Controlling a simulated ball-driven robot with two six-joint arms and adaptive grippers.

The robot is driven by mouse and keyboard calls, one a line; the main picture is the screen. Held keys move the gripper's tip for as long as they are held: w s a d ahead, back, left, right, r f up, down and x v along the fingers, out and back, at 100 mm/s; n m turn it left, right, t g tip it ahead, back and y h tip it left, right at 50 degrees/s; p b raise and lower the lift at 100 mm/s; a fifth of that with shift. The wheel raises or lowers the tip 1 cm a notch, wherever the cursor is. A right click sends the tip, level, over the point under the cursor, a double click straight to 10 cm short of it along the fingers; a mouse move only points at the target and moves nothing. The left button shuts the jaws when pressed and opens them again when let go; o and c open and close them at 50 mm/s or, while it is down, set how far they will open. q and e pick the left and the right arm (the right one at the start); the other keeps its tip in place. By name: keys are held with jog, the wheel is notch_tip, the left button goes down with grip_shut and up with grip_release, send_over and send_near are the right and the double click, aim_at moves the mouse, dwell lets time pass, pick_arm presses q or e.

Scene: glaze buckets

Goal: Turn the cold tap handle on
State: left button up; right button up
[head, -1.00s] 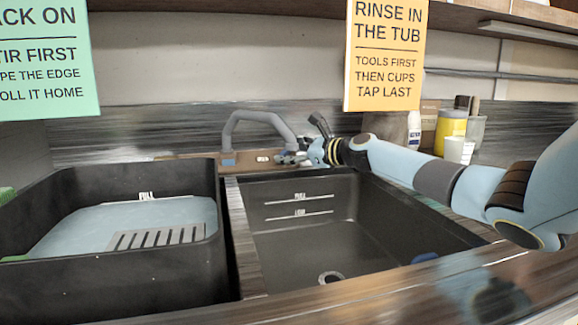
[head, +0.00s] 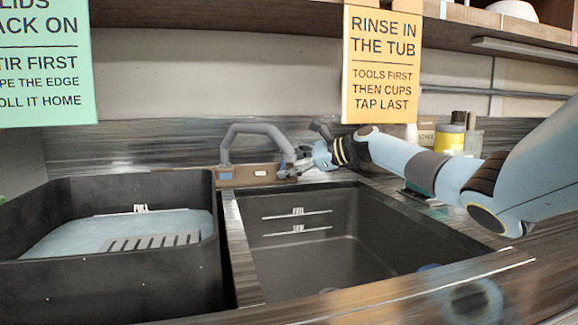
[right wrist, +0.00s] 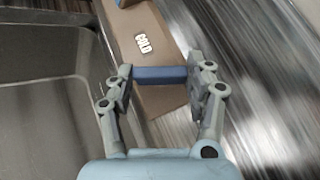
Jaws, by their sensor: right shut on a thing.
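The cold tap handle, a short blue bar (right wrist: 160,75), lies crosswise between my right gripper's fingers (right wrist: 161,84) in the right wrist view. The fingers are closed on its two ends. A white COLD label (right wrist: 143,43) is on the brown tap base beside it. In the head view, my right gripper (head: 300,160) is at the right end of the tap base (head: 240,175), close to the grey arched spout (head: 256,129). The gripper and arm hide the handle there. No running water can be made out. My left gripper is not in view.
An empty dark sink basin (head: 305,240) lies in front of the tap. A black tub (head: 110,275) with pale blue contents stands to its left. Bottles and a yellow container (head: 449,140) stand behind my right arm. An orange sign (head: 382,65) hangs above.

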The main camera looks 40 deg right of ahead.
jog(key=o, duration=1.2)
